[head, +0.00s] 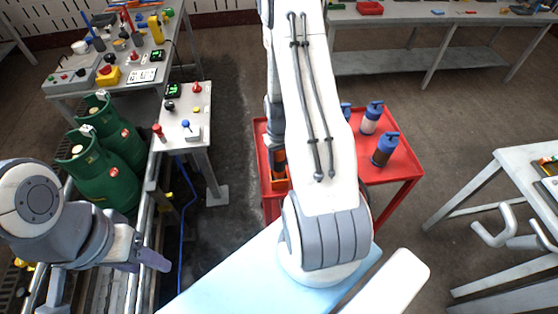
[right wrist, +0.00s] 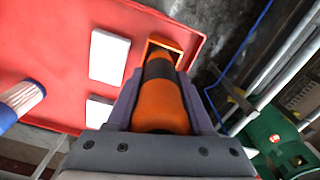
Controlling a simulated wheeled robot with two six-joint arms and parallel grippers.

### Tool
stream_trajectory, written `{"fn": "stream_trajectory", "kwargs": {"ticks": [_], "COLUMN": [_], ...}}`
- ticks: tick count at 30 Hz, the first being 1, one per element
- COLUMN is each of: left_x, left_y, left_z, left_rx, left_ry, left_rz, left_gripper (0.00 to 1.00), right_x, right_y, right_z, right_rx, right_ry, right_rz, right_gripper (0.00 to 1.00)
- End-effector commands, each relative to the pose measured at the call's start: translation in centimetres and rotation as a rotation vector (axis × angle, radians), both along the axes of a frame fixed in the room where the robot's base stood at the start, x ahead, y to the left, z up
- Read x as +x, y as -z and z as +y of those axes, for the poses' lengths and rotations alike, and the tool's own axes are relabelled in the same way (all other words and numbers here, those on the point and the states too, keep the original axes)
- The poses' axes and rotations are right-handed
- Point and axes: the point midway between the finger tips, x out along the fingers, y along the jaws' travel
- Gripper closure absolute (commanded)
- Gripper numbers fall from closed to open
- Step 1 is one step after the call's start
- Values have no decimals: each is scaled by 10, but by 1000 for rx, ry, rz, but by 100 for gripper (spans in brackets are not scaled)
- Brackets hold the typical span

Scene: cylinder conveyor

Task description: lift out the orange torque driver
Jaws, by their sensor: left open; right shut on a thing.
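The orange torque driver (right wrist: 160,105), with a dark band, is between the fingers of my right gripper (right wrist: 161,88) in the right wrist view, and the gripper is shut on it. Its far end is by an orange square-edged frame (right wrist: 177,46) over the red cart; whether it is still inside cannot be told. In the head view, part of the driver (head: 279,164) shows beside my right arm, which hides much of it. My left gripper (head: 150,260) is open and empty at the lower left, by the conveyor, far from the driver.
The red cart (head: 405,172) also carries blue-topped bottles (head: 384,149); white blocks (right wrist: 108,57) show in the right wrist view. Green gas cylinders (head: 104,175) stand on the conveyor at left. A small control table (head: 196,112) stands between conveyor and cart.

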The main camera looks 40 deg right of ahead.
Motion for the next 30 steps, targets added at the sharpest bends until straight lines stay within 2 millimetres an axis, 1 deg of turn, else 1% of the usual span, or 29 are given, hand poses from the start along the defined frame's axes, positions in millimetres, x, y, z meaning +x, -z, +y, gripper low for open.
{"fn": "stream_trajectory", "kwargs": {"ticks": [1,30], "left_x": [0,0], "left_y": [-5,-44], "left_z": [0,0], "left_rx": [0,0], "left_ry": [0,1], "left_rz": [0,0], "left_gripper": [49,49], "right_x": [0,1], "right_y": [-6,-55], "right_z": [0,0], "right_rx": [-1,-1], "right_ry": [0,0], "right_rz": [-2,-2], "right_gripper": [100,100]}}
